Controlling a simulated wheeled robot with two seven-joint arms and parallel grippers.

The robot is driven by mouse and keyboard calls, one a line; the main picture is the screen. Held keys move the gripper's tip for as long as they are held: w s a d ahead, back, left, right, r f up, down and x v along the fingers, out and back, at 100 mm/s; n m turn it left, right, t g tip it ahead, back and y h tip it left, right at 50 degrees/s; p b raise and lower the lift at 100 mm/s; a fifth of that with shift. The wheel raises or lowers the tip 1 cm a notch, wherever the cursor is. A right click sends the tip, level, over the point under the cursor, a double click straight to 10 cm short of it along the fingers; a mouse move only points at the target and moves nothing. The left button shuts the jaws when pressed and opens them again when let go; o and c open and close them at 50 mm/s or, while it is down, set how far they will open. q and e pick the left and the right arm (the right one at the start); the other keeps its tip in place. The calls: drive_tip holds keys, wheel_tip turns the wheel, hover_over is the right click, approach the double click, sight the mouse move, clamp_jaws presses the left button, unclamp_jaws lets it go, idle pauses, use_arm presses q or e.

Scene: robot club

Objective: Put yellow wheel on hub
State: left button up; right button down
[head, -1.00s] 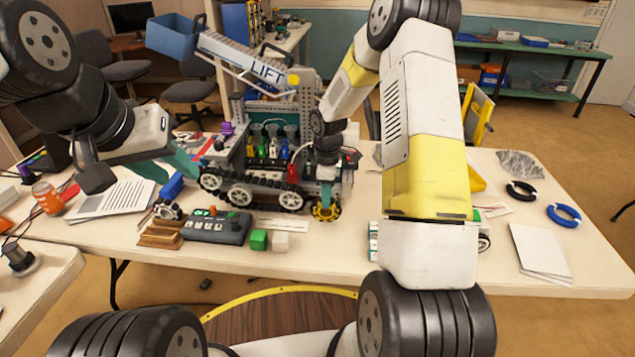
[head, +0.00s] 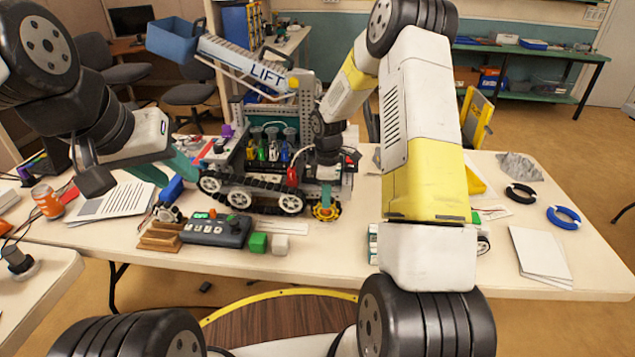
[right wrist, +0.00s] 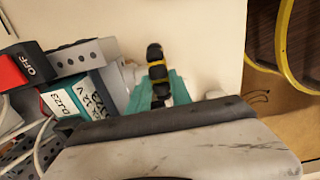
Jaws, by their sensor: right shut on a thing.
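The yellow wheel (head: 325,212), with black rollers around its rim, is at the near right corner of the LIFT robot (head: 265,180). My right gripper (head: 325,199) comes down from above and is shut on the wheel. In the right wrist view the wheel (right wrist: 158,77) stands edge-on between the teal fingers (right wrist: 160,92). The wheel is close to the robot's side; I cannot tell whether it touches the hub, which I cannot make out. My left gripper (head: 184,164) is left of the robot, its teal fingers partly hidden, its opening unclear.
A black ring (head: 521,194) and a blue ring (head: 563,217) lie to the right. A red OFF switch (right wrist: 22,68) is beside the gripper.

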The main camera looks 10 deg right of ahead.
drive_tip(key=shift+w+d+r, duration=0.1)
drive_tip(key=shift+w+d, duration=0.1)
drive_tip(key=shift+w, duration=0.4)
drive_tip(key=shift+w+d, duration=0.15)
drive_tip(key=shift+w, duration=0.4)
idle(0.8)
drive_tip(key=shift+w+d, duration=0.4)
drive_tip(key=shift+w, duration=0.05)
idle(0.4)
drive_tip(key=c, duration=1.1)
unclamp_jaws()
drive_tip(key=shift+w+r, duration=0.25)
drive_tip(key=shift+r, duration=1.55)
drive_tip(key=shift+s+a+r, duration=0.15)
drive_tip(key=shift+r, duration=0.7)
drive_tip(key=shift+s+a+r, duration=0.1)
drive_tip(key=shift+r, duration=0.7)
